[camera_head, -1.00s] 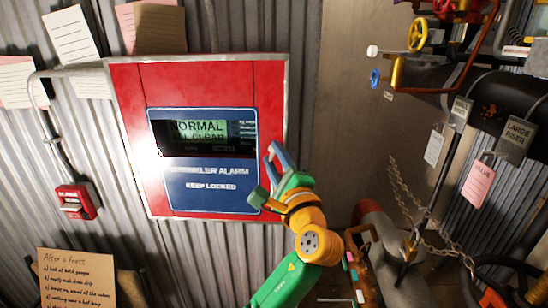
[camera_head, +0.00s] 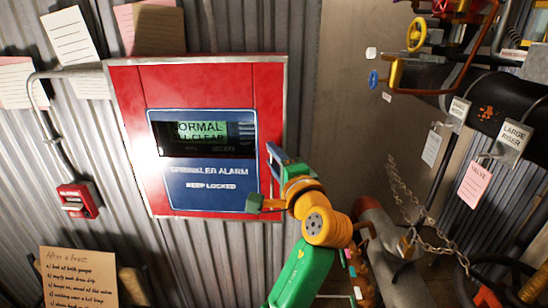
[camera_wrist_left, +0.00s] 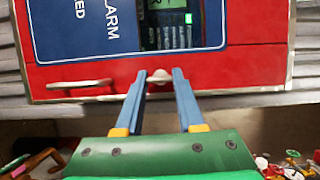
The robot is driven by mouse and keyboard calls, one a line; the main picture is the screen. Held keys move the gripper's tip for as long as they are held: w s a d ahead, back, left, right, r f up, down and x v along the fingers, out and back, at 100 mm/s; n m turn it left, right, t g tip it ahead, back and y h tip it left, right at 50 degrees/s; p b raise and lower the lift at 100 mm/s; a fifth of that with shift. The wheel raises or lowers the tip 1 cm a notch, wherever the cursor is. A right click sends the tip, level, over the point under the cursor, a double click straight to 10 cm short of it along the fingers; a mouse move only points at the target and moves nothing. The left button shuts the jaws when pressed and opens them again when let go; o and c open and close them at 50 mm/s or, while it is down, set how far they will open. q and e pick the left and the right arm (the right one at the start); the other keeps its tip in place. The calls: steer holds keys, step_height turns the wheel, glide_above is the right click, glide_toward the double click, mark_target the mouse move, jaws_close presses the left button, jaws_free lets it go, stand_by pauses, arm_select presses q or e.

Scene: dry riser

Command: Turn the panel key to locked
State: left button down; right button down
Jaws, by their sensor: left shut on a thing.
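The red alarm panel (camera_head: 215,85) is on the corrugated wall, with a blue plate (camera_head: 215,198) reading "SPRINKLER ALARM" and "KEEP LOCKED". Its green display (camera_head: 202,132) reads "NORMAL" and "ALL CLEAR". My left gripper (camera_head: 268,176) is at the panel's right edge in the head view and hides the key there. In the left wrist view, the small silver key (camera_wrist_left: 160,75) sits between the blue fingertips of the left gripper (camera_wrist_left: 159,84), which is shut on it. Which way the key is turned cannot be told. My right gripper is not in view.
A metal handle (camera_wrist_left: 80,84) stands on the panel's red border beside the key. A red call box (camera_head: 77,199) is left of the panel. Pipes with a yellow valve wheel (camera_head: 416,36), tags and a chain (camera_head: 405,200) are at the right. Paper notes hang around the panel.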

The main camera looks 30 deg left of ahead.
arm_select(q)
steer(key=c, duration=0.5)
jaws_free()
steer(key=b+v, duration=0.2)
steer(key=v, duration=0.5)
steer(key=shift+b, duration=0.3)
